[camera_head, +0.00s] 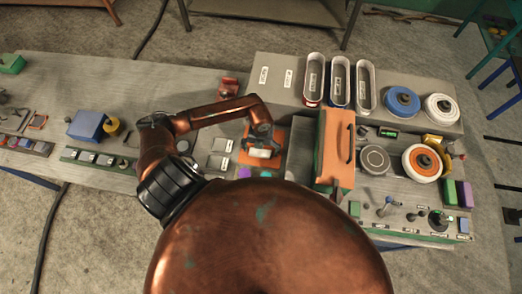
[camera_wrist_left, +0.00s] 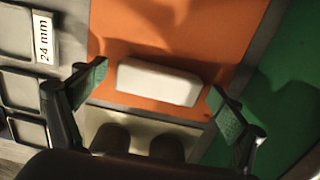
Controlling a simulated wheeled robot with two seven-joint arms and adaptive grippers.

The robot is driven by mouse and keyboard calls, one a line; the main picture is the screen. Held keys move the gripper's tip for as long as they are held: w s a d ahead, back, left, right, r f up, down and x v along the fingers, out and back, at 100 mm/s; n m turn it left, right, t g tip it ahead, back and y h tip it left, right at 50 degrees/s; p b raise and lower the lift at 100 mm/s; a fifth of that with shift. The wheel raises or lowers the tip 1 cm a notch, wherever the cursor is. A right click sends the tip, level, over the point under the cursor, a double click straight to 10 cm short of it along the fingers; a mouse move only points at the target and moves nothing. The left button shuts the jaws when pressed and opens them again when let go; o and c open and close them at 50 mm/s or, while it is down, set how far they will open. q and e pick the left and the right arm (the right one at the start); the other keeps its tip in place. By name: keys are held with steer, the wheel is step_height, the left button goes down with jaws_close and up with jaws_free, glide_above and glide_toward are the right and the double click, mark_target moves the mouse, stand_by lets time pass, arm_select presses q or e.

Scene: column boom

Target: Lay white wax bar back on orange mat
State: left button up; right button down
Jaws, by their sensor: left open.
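The white wax bar (camera_wrist_left: 160,82) lies lengthwise across the picture over the orange mat (camera_wrist_left: 205,40) in the left wrist view, and looks to rest on it near its lower edge. In the head view the bar (camera_head: 260,153) shows small and pale on the orange mat (camera_head: 280,134). My left gripper (camera_wrist_left: 157,86) is open, one fingertip off each end of the bar, with a narrow gap at both sides. In the head view the left gripper (camera_head: 262,143) is over the mat and partly covers it. My right gripper is not in view.
An orange-topped case (camera_head: 335,150) with a handle stands close right of the mat. Dark square trays (camera_head: 218,162) lie to its left; one label reads 24 mm. A red object (camera_head: 228,87) sits behind my arm. A grey raised shelf with bins (camera_head: 313,80) is behind.

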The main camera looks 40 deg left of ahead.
arm_select(q)
steer(key=shift+r, duration=0.3)
step_height(320, 180, up, 12)
steer(key=b, duration=0.1)
steer(key=shift+f+b, duration=0.15)
steer(key=shift+b, duration=0.25)
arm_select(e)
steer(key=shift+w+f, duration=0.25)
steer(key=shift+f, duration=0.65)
